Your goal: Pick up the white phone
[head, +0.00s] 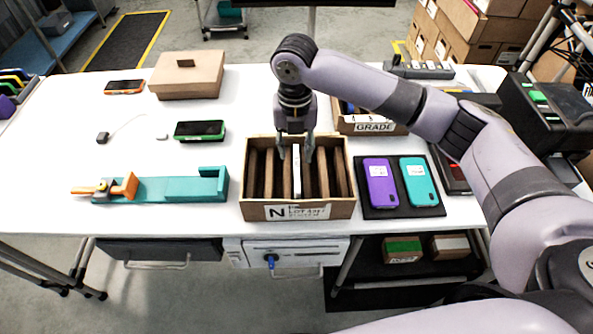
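The white phone (297,173) stands on edge in a slot of the wooden carton (297,209) at the middle of the table, among brown dividers. My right gripper (295,157) points down from above the carton. Its two fingers are spread, one on either side of the phone's top edge, with a visible gap on each side. Whether the fingertips reach below the phone's top is hard to tell. My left gripper is not in view.
A purple phone (381,183) and a teal phone (418,181) lie on a black mat right of the carton. A second carton (370,126) marked "GRADE" sits behind. A teal fixture (170,189) stands left.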

